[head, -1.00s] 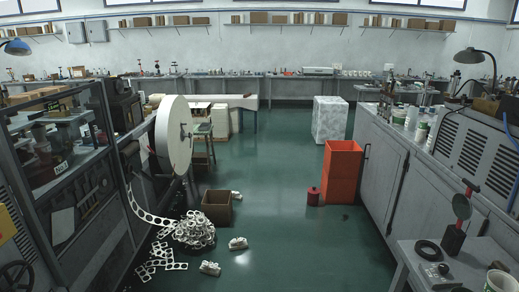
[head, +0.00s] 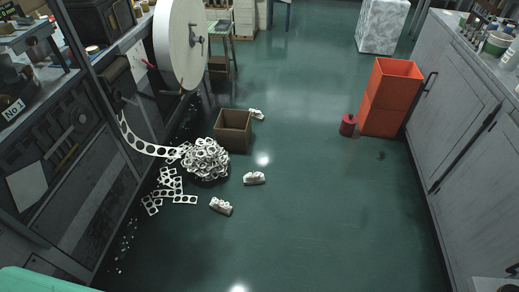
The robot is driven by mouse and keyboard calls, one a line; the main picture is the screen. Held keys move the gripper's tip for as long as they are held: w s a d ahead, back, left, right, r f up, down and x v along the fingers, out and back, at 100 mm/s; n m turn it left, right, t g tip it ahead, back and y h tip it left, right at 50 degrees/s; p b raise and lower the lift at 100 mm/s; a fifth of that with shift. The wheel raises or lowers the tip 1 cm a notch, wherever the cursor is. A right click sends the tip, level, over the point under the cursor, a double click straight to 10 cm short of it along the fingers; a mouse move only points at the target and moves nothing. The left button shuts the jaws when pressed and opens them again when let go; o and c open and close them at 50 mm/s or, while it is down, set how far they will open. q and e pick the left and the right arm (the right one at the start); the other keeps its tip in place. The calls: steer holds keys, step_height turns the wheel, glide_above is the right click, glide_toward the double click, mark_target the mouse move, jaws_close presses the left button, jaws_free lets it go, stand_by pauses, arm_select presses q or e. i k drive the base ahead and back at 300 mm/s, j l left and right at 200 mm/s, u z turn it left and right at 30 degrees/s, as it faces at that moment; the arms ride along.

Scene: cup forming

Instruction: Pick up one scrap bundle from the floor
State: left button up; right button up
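Three small white scrap bundles lie apart on the green floor. One bundle (head: 221,206) is nearest, right of the loose scrap strips. A second bundle (head: 254,178) lies a little farther and to the right. A third bundle (head: 256,113) lies beside the far right corner of the brown box. A large heap of white punched scrap (head: 205,158) sits left of the bundles, with a punched strip (head: 145,146) running down to it from the machine. Neither of my grippers shows in the head view.
A brown open box (head: 233,131) stands behind the heap. An orange bin (head: 391,97) and a red can (head: 348,125) stand at right. The machine lines the left, grey cabinets (head: 451,125) the right. The middle floor is clear.

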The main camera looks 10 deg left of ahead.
mark_target(255, 178)
steer(key=i+u, duration=0.1)
steer(key=i, duration=0.3)
steer(key=i+l+u, duration=0.1)
steer(key=i, duration=0.35)
steer(key=i+l+u, duration=0.15)
steer(key=i, duration=0.25)
steer(key=i+l+u, duration=0.1)
steer(key=i+l, duration=0.15)
steer(key=i, duration=0.15)
